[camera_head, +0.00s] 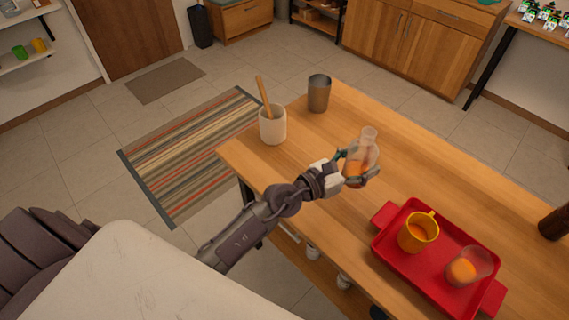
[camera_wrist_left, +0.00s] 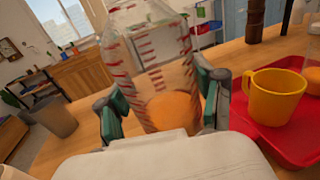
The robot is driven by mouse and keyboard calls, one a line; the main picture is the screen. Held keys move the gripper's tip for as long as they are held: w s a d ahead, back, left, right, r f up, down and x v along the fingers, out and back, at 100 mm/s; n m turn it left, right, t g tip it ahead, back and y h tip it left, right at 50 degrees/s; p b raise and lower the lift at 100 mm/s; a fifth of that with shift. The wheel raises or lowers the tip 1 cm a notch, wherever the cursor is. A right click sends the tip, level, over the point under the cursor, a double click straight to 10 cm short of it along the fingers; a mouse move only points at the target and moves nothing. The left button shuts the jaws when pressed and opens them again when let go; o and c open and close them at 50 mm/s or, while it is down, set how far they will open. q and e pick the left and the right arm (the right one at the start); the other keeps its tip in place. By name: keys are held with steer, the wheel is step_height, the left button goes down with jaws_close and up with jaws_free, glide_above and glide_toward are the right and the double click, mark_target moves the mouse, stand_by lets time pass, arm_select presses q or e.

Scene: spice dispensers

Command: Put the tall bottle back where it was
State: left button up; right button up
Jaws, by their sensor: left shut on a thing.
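The tall bottle (camera_head: 367,147) is clear, with a narrow neck and orange contents low inside. In the left wrist view the bottle (camera_wrist_left: 150,60) shows red marks and stands between the two green-padded fingers. My left gripper (camera_head: 358,172) is shut on its lower body, over the wooden table (camera_head: 330,137). The bottle looks close to upright. I cannot tell whether its base touches the table. My right gripper is not in view.
A red tray (camera_head: 385,243) holds a yellow mug (camera_head: 417,234) and a clear cup with orange contents (camera_head: 468,268). A beige crock (camera_head: 272,128) with a wooden stick and a grey cup (camera_head: 318,94) stand near the far left end. A dark brown object (camera_head: 554,223) is at right.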

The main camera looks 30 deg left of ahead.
arm_select(q)
steer(key=shift+w+a+f+b, duration=0.6)
steer(key=shift+a+f+b, duration=0.95)
steer(key=shift+a+f, duration=0.3)
steer(key=shift+w+a+f+b, duration=0.6)
steer(key=shift+a+f+b, duration=0.95)
steer(key=shift+a+f, duration=0.3)
steer(key=shift+w+a+f+b, duration=0.6)
steer(key=shift+a+f+b, duration=1.05)
steer(key=shift+a, duration=0.35)
steer(key=shift+f, duration=0.2)
steer(key=o, duration=1.5)
